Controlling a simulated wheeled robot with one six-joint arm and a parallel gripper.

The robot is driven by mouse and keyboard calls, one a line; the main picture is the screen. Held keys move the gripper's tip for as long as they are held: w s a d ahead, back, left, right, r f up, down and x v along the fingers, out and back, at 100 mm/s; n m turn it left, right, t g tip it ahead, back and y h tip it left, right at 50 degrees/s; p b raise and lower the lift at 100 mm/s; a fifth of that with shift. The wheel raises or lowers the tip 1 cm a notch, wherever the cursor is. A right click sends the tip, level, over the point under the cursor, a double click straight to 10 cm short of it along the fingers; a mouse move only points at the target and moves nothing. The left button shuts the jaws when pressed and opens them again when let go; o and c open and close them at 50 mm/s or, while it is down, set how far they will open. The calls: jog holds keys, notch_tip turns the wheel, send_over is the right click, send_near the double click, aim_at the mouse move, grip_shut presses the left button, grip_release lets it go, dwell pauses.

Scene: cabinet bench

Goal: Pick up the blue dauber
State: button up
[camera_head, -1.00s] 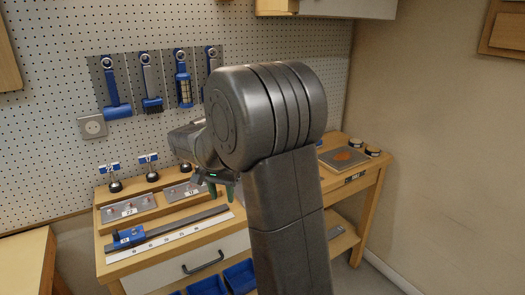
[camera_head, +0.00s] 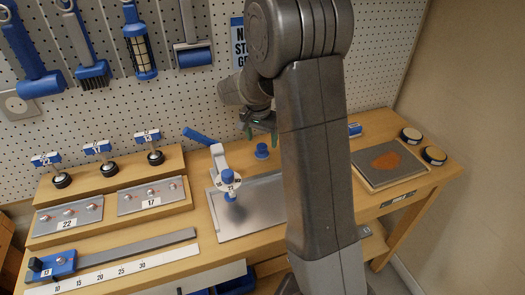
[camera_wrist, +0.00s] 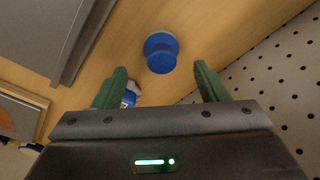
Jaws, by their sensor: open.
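The blue dauber (camera_head: 262,151) appears to be the small blue knob with a wider foot, standing upright on the wooden bench behind the metal plate. In the wrist view the dauber (camera_wrist: 161,52) shows from above, just ahead of my fingertips and between their lines. My gripper (camera_head: 262,129) is above it, with green fingers apart. In the wrist view my gripper (camera_wrist: 160,73) is open and empty, and the dauber's foot is clear of both fingers.
A lever press (camera_head: 222,170) stands left of the dauber by the metal plate (camera_head: 245,222). A blue cylinder (camera_head: 354,130) lies to the right, near a board with an orange patch (camera_head: 385,160) and two round pots (camera_head: 411,135). The pegboard (camera_head: 190,95) rises close behind.

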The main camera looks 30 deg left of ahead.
aim_at(262, 146)
jog(key=shift+f, duration=0.4)
jog(key=shift+w+a+f+p, duration=0.1)
jog(key=shift+w+f+p, duration=0.15)
jog(key=shift+f, duration=0.8)
jog(key=shift+w+a+f+p, duration=0.1)
jog(key=shift+f+p, duration=0.1)
jog(key=shift+f, duration=0.8)
jog(key=c, duration=1)
